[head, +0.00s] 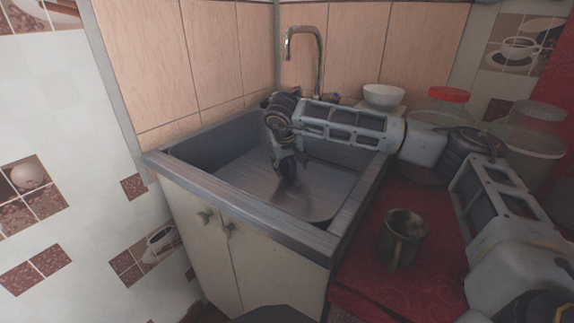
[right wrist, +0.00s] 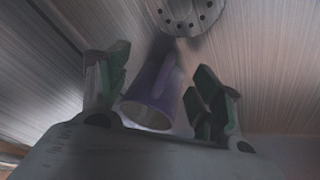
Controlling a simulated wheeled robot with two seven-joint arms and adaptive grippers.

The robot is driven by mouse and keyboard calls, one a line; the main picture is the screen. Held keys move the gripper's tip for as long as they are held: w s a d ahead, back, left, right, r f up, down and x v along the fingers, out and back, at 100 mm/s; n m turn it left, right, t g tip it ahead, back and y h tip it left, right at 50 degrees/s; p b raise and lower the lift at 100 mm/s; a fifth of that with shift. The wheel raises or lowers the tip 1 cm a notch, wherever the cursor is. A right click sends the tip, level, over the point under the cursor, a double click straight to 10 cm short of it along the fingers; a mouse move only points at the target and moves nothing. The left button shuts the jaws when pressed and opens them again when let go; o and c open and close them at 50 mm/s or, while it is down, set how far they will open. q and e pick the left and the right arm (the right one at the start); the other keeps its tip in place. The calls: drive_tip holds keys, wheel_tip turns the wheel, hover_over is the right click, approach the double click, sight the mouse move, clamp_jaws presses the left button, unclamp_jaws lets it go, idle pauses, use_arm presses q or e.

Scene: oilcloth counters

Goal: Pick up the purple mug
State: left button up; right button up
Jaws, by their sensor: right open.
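The purple mug (right wrist: 152,98) shows in the right wrist view, between the two open fingers of my right gripper (right wrist: 163,64), close to the drain of the sink. The fingers stand on either side of it with gaps visible. In the head view my right gripper (head: 289,170) reaches down into the metal sink (head: 235,183). There the mug is not clearly visible, and the gripper and arm may cover it. My left gripper is in neither view.
The round drain (right wrist: 187,14) lies beyond the mug. A dark metal mug (head: 401,238) stands on the red counter (head: 372,275). A white bowl (head: 384,95) and glass jars (head: 446,113) stand behind my right arm. A tap (head: 318,58) rises behind the sink.

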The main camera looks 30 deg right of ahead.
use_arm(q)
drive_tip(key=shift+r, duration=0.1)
use_arm(e)
drive_tip(key=c, duration=0.4)
clamp_jaws()
drive_tip(key=shift+r, duration=0.2)
idle(0.4)
drive_tip(key=shift+r+p, duration=1.6)
drive_tip(key=shift+r, duration=2.6)
drive_tip(key=shift+r+p, duration=0.3)
drive_tip(key=shift+r, duration=0.35)
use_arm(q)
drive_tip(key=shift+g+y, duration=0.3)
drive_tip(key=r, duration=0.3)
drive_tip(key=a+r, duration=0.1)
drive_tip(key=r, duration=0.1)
